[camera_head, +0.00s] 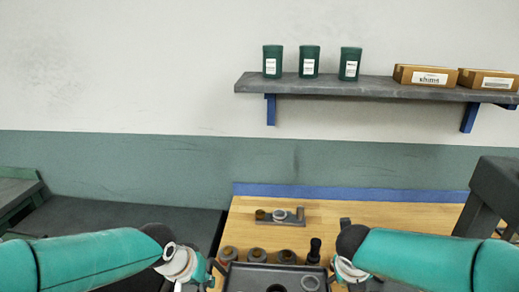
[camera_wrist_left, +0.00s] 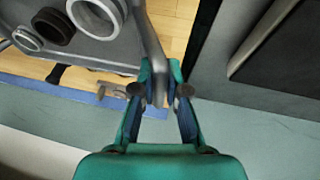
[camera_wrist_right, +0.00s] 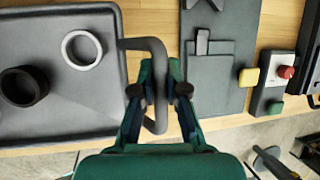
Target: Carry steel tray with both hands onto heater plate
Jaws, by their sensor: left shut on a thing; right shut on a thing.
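The dark steel tray (camera_head: 242,282) shows at the bottom middle of the head view, cut off by the frame edge. A light ring (camera_wrist_right: 82,50) and a black ring (camera_wrist_right: 24,86) lie in it. My left gripper (camera_wrist_left: 160,92) is shut on the tray's left bar handle (camera_wrist_left: 151,38). My right gripper (camera_wrist_right: 160,92) is shut on the right handle (camera_wrist_right: 150,43). In the head view both wrists are beside the tray's ends. A dark slab (camera_wrist_left: 285,50) at the left wrist view's upper right may be the heater plate; I cannot tell.
Behind the tray, several round parts (camera_head: 257,255) and a grey fixture (camera_head: 281,216) stand on the wooden bench (camera_head: 380,207). A dark machine (camera_head: 492,190) stands at right. A grey plate (camera_wrist_right: 222,60) and a control box with a red button (camera_wrist_right: 272,80) lie right of the tray.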

